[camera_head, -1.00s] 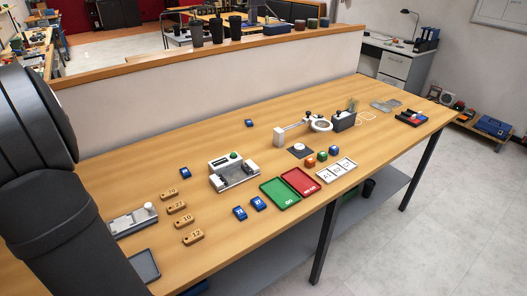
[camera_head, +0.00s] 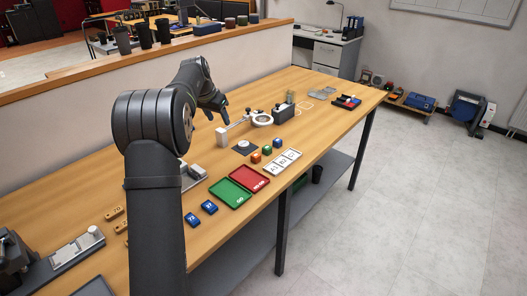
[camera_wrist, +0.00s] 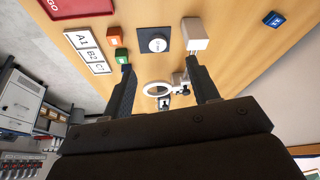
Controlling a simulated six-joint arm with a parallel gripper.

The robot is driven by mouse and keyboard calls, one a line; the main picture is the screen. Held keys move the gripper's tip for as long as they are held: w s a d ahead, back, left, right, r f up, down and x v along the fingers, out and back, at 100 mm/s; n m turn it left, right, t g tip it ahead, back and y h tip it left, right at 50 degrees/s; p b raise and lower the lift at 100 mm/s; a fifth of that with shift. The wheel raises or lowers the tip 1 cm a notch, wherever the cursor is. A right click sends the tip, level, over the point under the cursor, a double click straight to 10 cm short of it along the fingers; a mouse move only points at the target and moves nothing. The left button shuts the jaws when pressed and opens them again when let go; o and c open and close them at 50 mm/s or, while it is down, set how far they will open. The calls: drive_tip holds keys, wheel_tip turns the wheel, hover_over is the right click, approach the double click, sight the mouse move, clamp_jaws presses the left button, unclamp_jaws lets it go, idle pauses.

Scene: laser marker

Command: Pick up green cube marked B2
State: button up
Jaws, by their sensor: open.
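The green cube (camera_head: 267,150) sits on the table between an orange cube (camera_head: 255,158) and a blue cube (camera_head: 277,145). Its marking is too small to read. My gripper (camera_wrist: 160,64) is open and empty above the table. In the head view my gripper (camera_head: 222,110) is behind and left of the cubes, near the magnifier.
A ring magnifier (camera_head: 262,119) and a dark pad with a white disc (camera_head: 244,146) stand close by. Red (camera_head: 249,178) and green (camera_head: 231,193) trays lie to the left.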

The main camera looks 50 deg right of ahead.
drive_tip(key=s+d+f+m+g, duration=0.1)
drive_tip(key=s+d+f+m, duration=0.15)
drive_tip(key=s+d, duration=0.65)
hover_over(267, 148)
drive_tip(key=a, duration=0.2)
wheel_tip(267, 148, down, 10)
drive_tip(key=shift+w+a+r, duration=0.1)
drive_tip(key=shift+r, duration=0.05)
drive_tip(key=shift+x, duration=2.8)
drive_tip(key=c, duration=1)
drive_tip(key=shift+c, duration=0.2)
drive_tip(key=shift+r, duration=0.1)
